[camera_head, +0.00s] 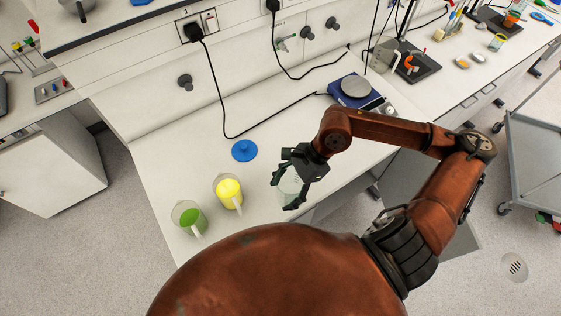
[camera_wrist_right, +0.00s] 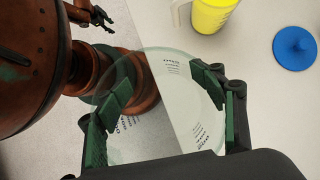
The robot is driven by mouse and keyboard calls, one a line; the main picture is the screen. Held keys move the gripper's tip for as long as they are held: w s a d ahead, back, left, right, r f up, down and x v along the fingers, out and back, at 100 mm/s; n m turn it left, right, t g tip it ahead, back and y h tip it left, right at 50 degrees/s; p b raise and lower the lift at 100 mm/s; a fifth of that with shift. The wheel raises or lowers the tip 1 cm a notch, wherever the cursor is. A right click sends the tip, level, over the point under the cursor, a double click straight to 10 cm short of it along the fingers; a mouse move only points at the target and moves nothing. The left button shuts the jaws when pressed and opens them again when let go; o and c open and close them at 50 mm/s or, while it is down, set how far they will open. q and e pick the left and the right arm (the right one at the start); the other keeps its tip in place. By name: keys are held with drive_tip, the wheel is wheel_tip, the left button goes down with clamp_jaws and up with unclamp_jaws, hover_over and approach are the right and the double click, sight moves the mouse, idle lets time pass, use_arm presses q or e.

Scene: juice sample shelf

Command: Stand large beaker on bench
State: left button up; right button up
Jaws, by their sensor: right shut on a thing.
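The large clear glass beaker (camera_head: 290,182) is in my right gripper (camera_head: 285,192), near the bench's front edge. In the right wrist view the green-padded fingers sit on both sides of the beaker (camera_wrist_right: 165,75), and the bench edge and floor show through its glass. I cannot tell whether its base touches the bench. The white bench (camera_head: 190,145) runs beneath and behind it. My left gripper (camera_wrist_right: 98,14) shows small and dark at the top left of the right wrist view; its jaw state is unclear.
A yellow-filled beaker (camera_head: 229,193) and a green-filled beaker (camera_head: 190,217) stand left of the gripper. A blue round object (camera_head: 244,150) lies behind them. A blue scale (camera_head: 354,92) and black cables are farther back.

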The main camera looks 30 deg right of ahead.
drive_tip(key=w+d+f+p, duration=0.1)
drive_tip(key=w+d+f, duration=0.1)
drive_tip(key=w+f, duration=0.1)
drive_tip(key=w+d+f+p, duration=0.1)
drive_tip(key=w+f, duration=0.1)
drive_tip(key=w, duration=0.2)
drive_tip(key=w+d+f+p, duration=0.1)
drive_tip(key=w+d+f, duration=0.1)
drive_tip(key=w+f, duration=0.1)
drive_tip(key=shift+w+d+f, duration=0.2)
drive_tip(key=shift+w, duration=0.2)
drive_tip(key=shift+w+d+f, duration=0.15)
drive_tip(key=shift+w, duration=0.2)
drive_tip(key=shift+w+d+f, duration=0.15)
drive_tip(key=shift+w+f, duration=0.2)
drive_tip(key=shift+f, duration=0.15)
wheel_tip(320, 180, down, 2)
drive_tip(key=shift+f+p, duration=0.1)
drive_tip(key=shift+p, duration=0.75)
drive_tip(key=shift+f, duration=0.45)
drive_tip(key=o, duration=2)
drive_tip(key=shift+c, duration=0.2)
use_arm(q)
drive_tip(key=r, duration=0.5)
drive_tip(key=shift+s, duration=0.2)
use_arm(e)
drive_tip(key=shift+d, duration=0.1)
